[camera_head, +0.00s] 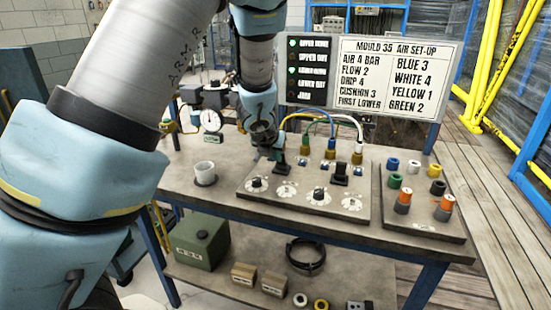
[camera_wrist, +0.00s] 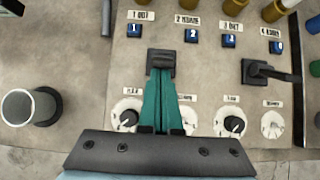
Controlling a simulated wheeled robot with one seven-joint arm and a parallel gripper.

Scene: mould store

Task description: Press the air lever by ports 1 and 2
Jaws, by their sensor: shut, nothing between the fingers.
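The air lever (camera_wrist: 161,60) by ports 1 and 2 is a black block on the grey panel (camera_wrist: 205,65), below and between the blue tags of port 1 (camera_wrist: 134,31) and port 2 (camera_wrist: 191,36) in the wrist view. My gripper (camera_wrist: 160,78) is shut and empty. Its teal fingertips overlap the lever's near edge and hide part of it; I cannot tell whether they touch it. In the head view my gripper (camera_head: 277,160) is low over the panel's left part. A second black lever (camera_wrist: 262,72) stands by ports 3 and 4, its handle pointing right.
Several dials line the panel's front edge, including a black-knobbed one (camera_head: 319,194). Hoses rise from brass fittings behind the levers. A white cup (camera_head: 205,172) stands left of the panel. A tray (camera_head: 425,224) of coloured caps is at right. A set-up sign (camera_head: 395,75) stands behind.

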